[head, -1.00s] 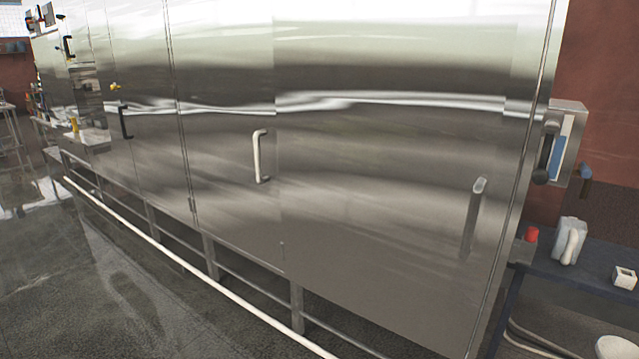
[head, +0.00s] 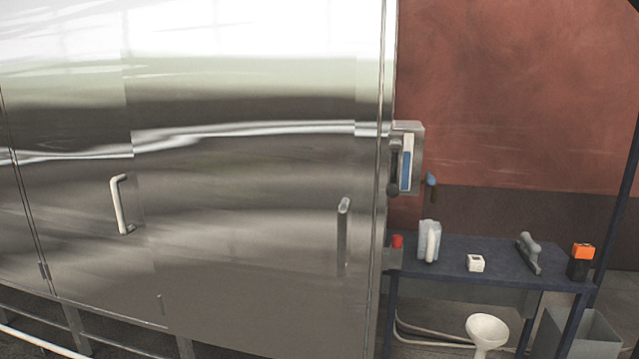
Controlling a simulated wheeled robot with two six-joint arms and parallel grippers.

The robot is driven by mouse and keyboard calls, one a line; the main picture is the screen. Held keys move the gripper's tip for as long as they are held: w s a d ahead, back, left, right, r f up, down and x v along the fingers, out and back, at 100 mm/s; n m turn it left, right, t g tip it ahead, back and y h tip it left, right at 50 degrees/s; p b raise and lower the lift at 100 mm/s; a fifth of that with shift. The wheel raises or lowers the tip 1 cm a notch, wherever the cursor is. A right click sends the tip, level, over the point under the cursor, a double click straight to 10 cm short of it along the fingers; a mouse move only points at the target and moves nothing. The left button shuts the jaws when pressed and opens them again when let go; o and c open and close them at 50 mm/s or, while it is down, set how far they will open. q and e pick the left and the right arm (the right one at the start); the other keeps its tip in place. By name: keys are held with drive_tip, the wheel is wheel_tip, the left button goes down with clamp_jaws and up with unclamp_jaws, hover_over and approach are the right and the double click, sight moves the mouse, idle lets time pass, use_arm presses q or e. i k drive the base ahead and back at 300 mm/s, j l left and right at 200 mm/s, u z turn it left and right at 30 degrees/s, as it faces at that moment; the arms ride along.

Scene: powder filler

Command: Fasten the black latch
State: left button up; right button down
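A black lever-like part (head: 393,168), which looks like the black latch, stands upright on the side of a grey box (head: 416,140) at the right edge of the steel cabinet (head: 250,250). A blue and white strip is beside it on the box. The lever is small in the head view, and I cannot tell whether it is fastened. Neither of my grippers is in view.
The cabinet front has a white handle (head: 120,205) and a grey handle (head: 343,235). Right of it, a dark table (head: 450,248) holds a grey-white jug (head: 429,240), a white block (head: 476,263), a grey tool (head: 528,253) and an orange-black item (head: 579,262). A white funnel-like bowl (head: 487,330) is lower.

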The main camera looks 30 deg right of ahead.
sight(393, 190)
drive_tip(key=z, duration=1.35)
